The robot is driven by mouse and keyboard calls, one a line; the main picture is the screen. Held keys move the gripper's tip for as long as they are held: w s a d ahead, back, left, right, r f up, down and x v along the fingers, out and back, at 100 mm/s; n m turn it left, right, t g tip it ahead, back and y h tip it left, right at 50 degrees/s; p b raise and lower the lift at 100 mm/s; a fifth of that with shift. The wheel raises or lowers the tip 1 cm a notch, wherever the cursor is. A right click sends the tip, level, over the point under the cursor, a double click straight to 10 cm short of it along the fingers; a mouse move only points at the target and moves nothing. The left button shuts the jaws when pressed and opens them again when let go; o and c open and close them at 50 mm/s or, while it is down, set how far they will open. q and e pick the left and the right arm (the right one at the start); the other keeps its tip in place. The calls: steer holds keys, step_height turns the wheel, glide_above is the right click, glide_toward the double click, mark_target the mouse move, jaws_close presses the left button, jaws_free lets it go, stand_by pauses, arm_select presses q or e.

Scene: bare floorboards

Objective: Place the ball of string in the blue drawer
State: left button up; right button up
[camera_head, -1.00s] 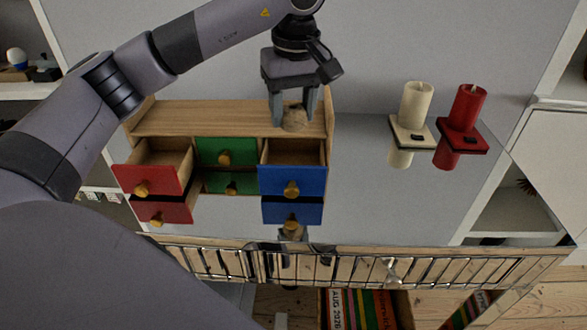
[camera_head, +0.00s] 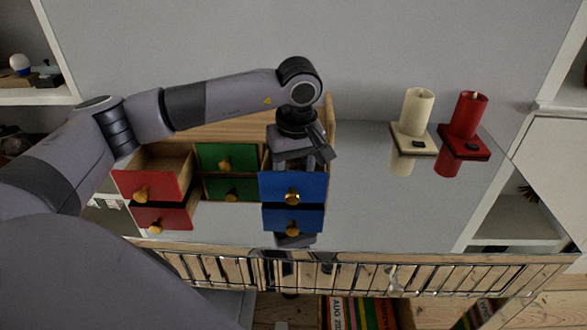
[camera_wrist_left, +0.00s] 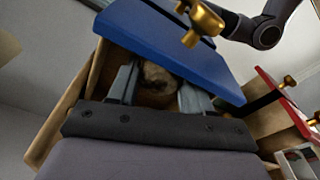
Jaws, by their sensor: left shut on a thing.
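The blue drawer (camera_head: 278,187) is pulled open at the right end of a small wooden drawer unit. My left gripper (camera_head: 300,163) points down into this drawer, behind its blue front. In the left wrist view the ball of string (camera_wrist_left: 157,74), round and tan, sits between the two fingers of the left gripper (camera_wrist_left: 156,84), which are shut on it. The blue front (camera_wrist_left: 165,38) with its brass knob lies just beyond them. In the head view the ball is hidden by the gripper and the drawer front. My right gripper is not in view.
A red drawer (camera_head: 165,187) stands open at the left, and a green one (camera_head: 212,157) between looks shut. A cream candle (camera_head: 416,110) and a red candle (camera_head: 467,115) stand on holders at the right. The glossy grey top (camera_head: 365,200) between is clear.

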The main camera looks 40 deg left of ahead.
arm_select(q)
steer(key=shift+f, duration=0.25)
steer(key=o, duration=0.8)
steer(key=shift+r, duration=0.1)
steer(key=shift+c, duration=0.2)
steer(key=shift+r, duration=0.2)
step_height(320, 180, up, 12)
steer(key=d, duration=0.1)
steer(key=shift+s+p, duration=0.3)
steer(key=shift+s, duration=0.1)
steer(key=shift+d+f, duration=0.1)
